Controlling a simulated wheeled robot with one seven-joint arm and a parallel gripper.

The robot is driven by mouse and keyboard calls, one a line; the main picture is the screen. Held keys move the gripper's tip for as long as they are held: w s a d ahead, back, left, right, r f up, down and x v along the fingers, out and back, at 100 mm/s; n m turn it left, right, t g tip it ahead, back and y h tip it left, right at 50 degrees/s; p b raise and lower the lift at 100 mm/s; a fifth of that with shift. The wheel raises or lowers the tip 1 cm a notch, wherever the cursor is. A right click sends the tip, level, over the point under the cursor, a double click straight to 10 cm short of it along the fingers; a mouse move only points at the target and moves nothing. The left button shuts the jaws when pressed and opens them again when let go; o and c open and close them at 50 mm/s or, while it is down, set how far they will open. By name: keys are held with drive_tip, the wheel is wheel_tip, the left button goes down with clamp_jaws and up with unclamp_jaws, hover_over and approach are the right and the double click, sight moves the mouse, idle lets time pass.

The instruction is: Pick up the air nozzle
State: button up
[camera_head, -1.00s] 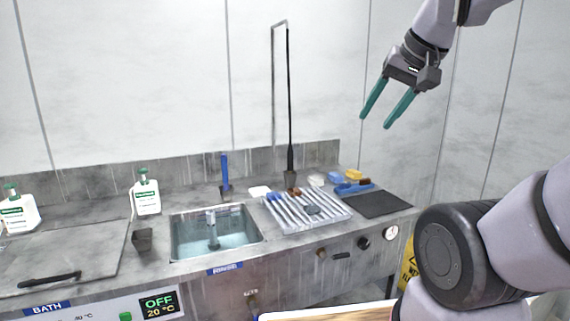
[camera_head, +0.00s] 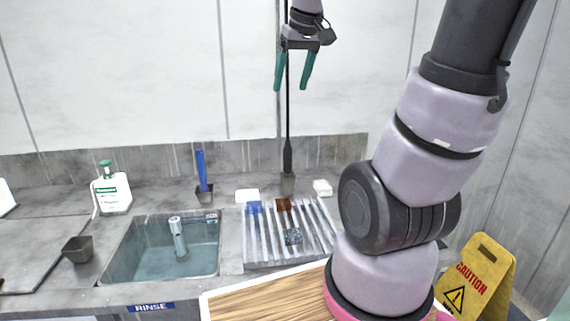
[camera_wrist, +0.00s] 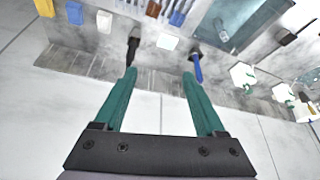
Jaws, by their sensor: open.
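The air nozzle (camera_head: 287,157) looks to be the slim black wand standing upright in a small grey holder at the back of the counter, with a thin black line rising from its top. It also shows in the wrist view (camera_wrist: 133,48), near the tip of the left finger. My gripper (camera_head: 292,88) has two teal fingers pointing down, spread apart and empty. In the head view it overlaps the black line above the nozzle; I cannot tell the depth between them. In the wrist view my gripper (camera_wrist: 160,76) has nothing between its fingertips.
A blue-handled tool (camera_head: 201,172) stands in a cup left of the nozzle. A ribbed rack (camera_head: 262,258) lies in front, beside a water-filled sink (camera_head: 128,250). A white bottle (camera_head: 113,192) stands left. A wooden board (camera_head: 262,300) is near me; a yellow caution sign (camera_head: 485,270) stands right.

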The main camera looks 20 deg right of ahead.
drive_tip(key=w+d+f+n+g, duration=0.25)
drive_tip(key=w+f+n, duration=0.2)
drive_tip(key=w, duration=0.55)
drive_tip(key=n+g, duration=0.2)
drive_tip(key=n, duration=0.5)
hover_over(290, 145)
drive_tip(key=shift+h, duration=0.3)
wheel_tip(290, 145, down, 16)
drive_tip(key=shift+s+a+r, duration=0.1)
drive_tip(key=shift+s+r, duration=0.05)
drive_tip(key=shift+r, duration=0.05)
wheel_tip(290, 145, down, 5)
drive_tip(key=shift+w+a+f, duration=0.1)
drive_tip(key=shift+w+f, duration=0.05)
drive_tip(key=shift+f, duration=0.85)
drive_tip(key=shift+w+a+f, duration=0.1)
drive_tip(key=shift+f, duration=0.9)
drive_tip(key=shift+w+a+f, duration=0.1)
drive_tip(key=shift+w+f, duration=0.05)
drive_tip(key=shift+f, duration=0.85)
clamp_jaws()
